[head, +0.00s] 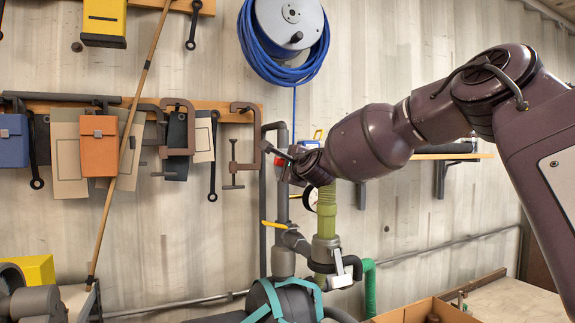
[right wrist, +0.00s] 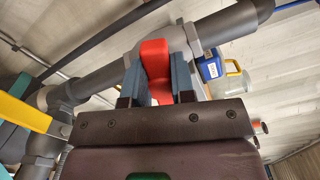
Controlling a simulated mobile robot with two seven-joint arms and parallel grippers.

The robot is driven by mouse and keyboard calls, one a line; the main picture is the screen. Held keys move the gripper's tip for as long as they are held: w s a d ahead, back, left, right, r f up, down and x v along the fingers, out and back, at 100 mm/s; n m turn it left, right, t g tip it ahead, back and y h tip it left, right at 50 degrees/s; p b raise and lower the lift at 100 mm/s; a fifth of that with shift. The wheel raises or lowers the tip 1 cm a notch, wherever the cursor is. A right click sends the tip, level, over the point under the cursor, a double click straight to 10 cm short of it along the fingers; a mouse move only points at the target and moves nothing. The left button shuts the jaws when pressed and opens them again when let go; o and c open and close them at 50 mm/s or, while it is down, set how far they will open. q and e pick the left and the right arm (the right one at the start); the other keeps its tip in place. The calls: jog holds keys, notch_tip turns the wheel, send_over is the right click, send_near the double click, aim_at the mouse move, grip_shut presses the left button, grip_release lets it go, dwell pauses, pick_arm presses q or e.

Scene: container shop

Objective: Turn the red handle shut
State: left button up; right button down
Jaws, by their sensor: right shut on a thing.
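The red handle (right wrist: 155,62) stands in the middle of the right wrist view, against a grey pipe fitting (right wrist: 128,42). My right gripper (right wrist: 157,75) is shut on it, with one blue-grey finger on each side. In the head view only a small red part of the handle (head: 278,161) shows left of my right gripper (head: 291,163), at the upright grey pipe. My wrist and arm hide most of the valve there. My left gripper is out of view.
A yellow lever (head: 274,224) sits lower on the same pipe. A light green hose (head: 327,212) and a pressure gauge (head: 311,197) are close beside my wrist. Tools and an orange box (head: 99,146) hang at left. A blue hose reel (head: 285,30) hangs above.

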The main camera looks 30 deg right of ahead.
jog(key=shift+f+n, duration=0.15)
jog(key=shift+n, duration=1.55)
jog(key=c, duration=1)
grip_release()
jog(key=shift+o, duration=0.2)
jog(key=s+b, duration=0.2)
jog(key=s, duration=0.9)
jog(key=shift+a, duration=0.35)
jog(key=shift+w, duration=0.1)
